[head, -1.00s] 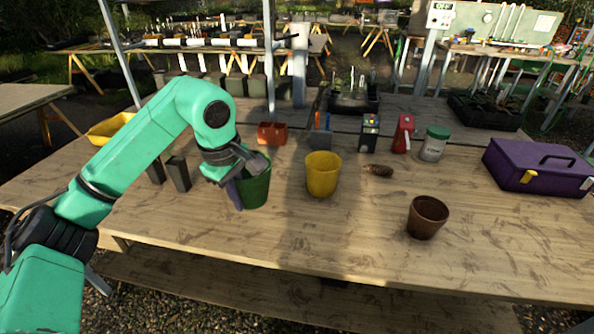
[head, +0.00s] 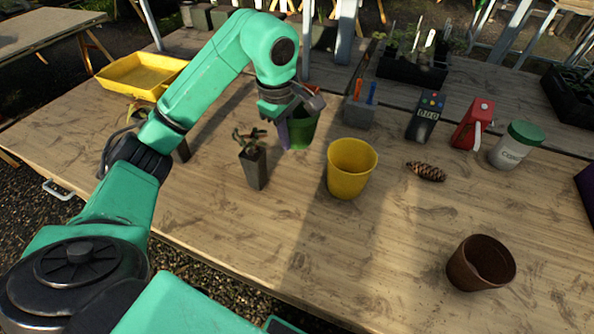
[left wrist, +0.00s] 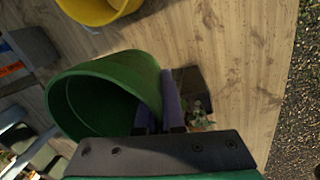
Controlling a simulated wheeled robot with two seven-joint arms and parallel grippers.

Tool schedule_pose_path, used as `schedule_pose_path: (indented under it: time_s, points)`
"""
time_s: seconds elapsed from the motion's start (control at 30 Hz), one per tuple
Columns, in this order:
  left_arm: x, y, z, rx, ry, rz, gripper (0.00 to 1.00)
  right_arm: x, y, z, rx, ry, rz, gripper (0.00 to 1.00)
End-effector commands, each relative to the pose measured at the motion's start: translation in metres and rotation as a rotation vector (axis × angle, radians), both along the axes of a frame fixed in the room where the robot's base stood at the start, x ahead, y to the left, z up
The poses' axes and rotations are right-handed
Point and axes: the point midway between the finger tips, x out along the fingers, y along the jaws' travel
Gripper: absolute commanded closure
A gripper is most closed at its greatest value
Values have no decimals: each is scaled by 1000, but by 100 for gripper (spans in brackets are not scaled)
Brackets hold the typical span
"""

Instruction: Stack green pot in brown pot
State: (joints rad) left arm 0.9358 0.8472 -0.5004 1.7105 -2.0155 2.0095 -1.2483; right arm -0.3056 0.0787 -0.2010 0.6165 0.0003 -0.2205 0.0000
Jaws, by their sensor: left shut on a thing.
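The green pot (head: 303,131) is held by my left gripper (head: 284,130), which is shut on its wall. In the left wrist view the green pot (left wrist: 105,97) shows its open mouth, with the purple fingers (left wrist: 171,105) at its side. In the head view the pot is behind and left of the yellow pot; I cannot tell its exact height above the table. The brown pot (head: 480,264) stands empty on the table at the front right, well apart from the green pot. My right gripper is not in view.
A yellow pot (head: 351,168) stands between the green and brown pots. A dark square pot with a seedling (head: 254,166) is left of it. The front middle is clear.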

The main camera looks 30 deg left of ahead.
Motion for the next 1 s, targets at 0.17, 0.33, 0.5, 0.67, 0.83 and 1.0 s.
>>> schedule_pose_path:
  time_s: [0.17, 0.33, 0.5, 0.67, 0.83, 1.0]
  points:
    - [-1, -1, -60, -2, 7, 0, 100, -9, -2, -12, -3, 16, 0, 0]
    - [0, 0, -90, -2, 2, 0, 100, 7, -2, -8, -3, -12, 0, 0]
    - [0, -1, -121, -2, 2, 0, 100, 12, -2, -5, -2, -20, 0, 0]
    - [1, 0, -126, 0, -2, -1, 100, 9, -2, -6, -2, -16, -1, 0]
    - [1, 0, -128, 1, -1, -1, 100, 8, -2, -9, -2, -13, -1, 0]
    - [1, 0, -128, 0, -1, -1, 65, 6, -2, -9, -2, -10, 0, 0]
